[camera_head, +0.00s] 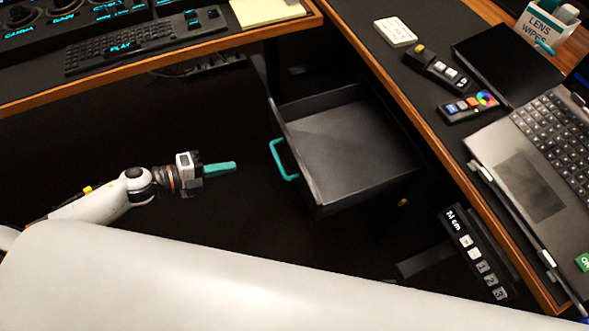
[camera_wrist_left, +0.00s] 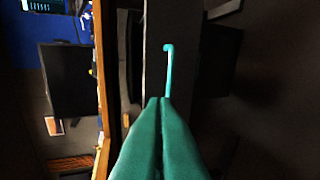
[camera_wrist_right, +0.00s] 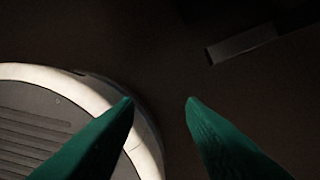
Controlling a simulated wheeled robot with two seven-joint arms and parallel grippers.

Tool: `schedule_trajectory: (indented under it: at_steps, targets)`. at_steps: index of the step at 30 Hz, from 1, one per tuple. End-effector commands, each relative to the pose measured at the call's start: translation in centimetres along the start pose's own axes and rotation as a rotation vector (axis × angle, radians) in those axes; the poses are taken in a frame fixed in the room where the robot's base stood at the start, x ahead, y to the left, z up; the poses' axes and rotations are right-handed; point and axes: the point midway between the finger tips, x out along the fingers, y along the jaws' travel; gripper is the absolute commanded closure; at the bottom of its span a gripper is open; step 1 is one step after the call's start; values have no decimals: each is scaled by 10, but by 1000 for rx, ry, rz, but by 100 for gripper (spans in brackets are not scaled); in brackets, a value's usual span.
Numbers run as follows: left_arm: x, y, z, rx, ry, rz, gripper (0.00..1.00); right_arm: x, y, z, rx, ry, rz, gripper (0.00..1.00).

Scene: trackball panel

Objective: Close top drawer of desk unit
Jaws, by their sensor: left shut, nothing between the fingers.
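The top drawer (camera_head: 345,150) of the desk unit is pulled out and looks empty in the head view. Its teal handle (camera_head: 284,160) is on its left-hand front face; the handle also shows in the left wrist view (camera_wrist_left: 167,64). My left gripper (camera_head: 232,167) is shut and empty, to the left of the handle and apart from it. Its teal fingers point toward the drawer; in the left wrist view the fingertips (camera_wrist_left: 160,99) are together just below the handle in the picture. My right gripper (camera_wrist_right: 160,100) is open and empty in the right wrist view; it is not visible in the head view.
The desk (camera_head: 440,140) on the right holds a laptop (camera_head: 530,170), remotes and a wipes box (camera_head: 546,25). A control panel (camera_head: 480,255) with numbered buttons is on the desk side. A keyboard (camera_head: 120,48) lies at upper left. Dark floor left of the drawer is clear.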

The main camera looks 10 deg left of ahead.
Motion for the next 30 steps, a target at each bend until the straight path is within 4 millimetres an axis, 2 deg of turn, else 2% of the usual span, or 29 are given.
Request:
schedule_trajectory:
  at_steps: [3,8,21,25,30]
  targets:
    - [3,6,11,57,-54,0,100,-2,0,4,1,-4,0,64]
    - [18,9,12,60,-56,5,100,-5,0,6,1,-6,-1,64]
    - [108,12,16,58,-54,5,100,-11,-1,11,2,-9,-1,64]
    - [125,18,18,56,-53,4,100,-6,-1,6,1,-5,-2,64]
    - [137,20,18,54,-51,2,100,-2,-1,2,1,0,-2,64]
